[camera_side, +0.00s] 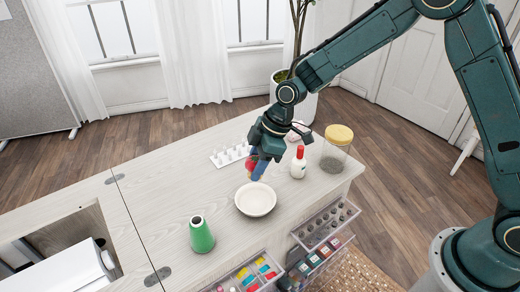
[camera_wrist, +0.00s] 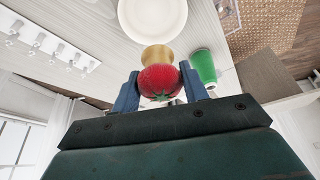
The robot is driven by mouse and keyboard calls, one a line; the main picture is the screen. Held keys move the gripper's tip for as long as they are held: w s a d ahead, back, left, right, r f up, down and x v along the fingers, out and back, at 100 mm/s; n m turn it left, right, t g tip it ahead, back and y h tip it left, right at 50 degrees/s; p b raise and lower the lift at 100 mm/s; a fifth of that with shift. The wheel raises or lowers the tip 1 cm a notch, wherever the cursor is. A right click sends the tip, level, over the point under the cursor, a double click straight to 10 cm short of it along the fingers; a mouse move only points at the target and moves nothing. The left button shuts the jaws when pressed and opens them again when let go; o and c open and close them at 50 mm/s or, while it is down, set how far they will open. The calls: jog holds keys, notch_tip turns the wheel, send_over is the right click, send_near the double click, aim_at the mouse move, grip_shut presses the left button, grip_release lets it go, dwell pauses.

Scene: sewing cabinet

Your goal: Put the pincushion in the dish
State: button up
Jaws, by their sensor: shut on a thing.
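The pincushion (camera_wrist: 161,81) is red and tomato-like with a green top. My gripper (camera_wrist: 160,90) is shut on it, with a blue finger on each side. In the side view my gripper (camera_side: 258,168) is above the cabinet top, just behind the dish, and the pincushion (camera_side: 250,165) shows partly beside the blue fingers. The dish (camera_side: 256,199) is a round white bowl on the cabinet top and looks empty. In the wrist view the dish (camera_wrist: 152,18) is at the top, partly cut off, beyond a tan piece (camera_wrist: 157,54) next to the pincushion.
A green thread cone (camera_side: 201,236) stands left of the dish. A white and red bottle (camera_side: 298,163) and a yellow-lidded jar (camera_side: 335,148) stand to the right. A white spool rack (camera_side: 230,154) lies behind. Open drawers (camera_side: 325,222) stick out in front.

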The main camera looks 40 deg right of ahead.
notch_tip(320, 180, down, 7)
jog(key=shift+f, duration=0.1)
jog(key=shift+f, duration=0.1)
jog(key=shift+f, duration=2.05)
jog(key=shift+f, duration=0.15)
jog(key=o, duration=0.7)
jog(key=shift+r, duration=0.2)
jog(key=v, duration=1.2)
jog(key=shift+a, duration=0.1)
